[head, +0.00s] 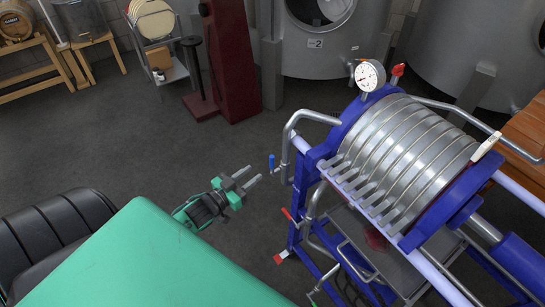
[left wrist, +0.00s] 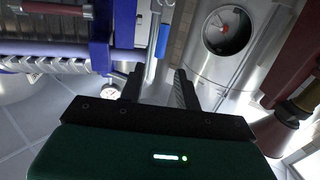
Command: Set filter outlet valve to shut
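The filter press (head: 395,150) stands at the right of the head view. A bent steel pipe (head: 300,118) at its near left end carries a valve with a blue handle (head: 271,162), which hangs about upright. Lower down are a valve with a red handle (head: 288,215), slanted, and a green-handled one (head: 316,287) near the bottom edge. No label tells which is the outlet valve. My left gripper (head: 254,176) is open and empty, just left of the blue handle and apart from it. In the left wrist view the blue handle (left wrist: 162,41) shows beyond the fingers (left wrist: 158,88). My right gripper is not in view.
A pressure gauge (head: 369,75) sits atop the press. Steel tanks (head: 335,45) and a dark red stand (head: 230,60) are behind.

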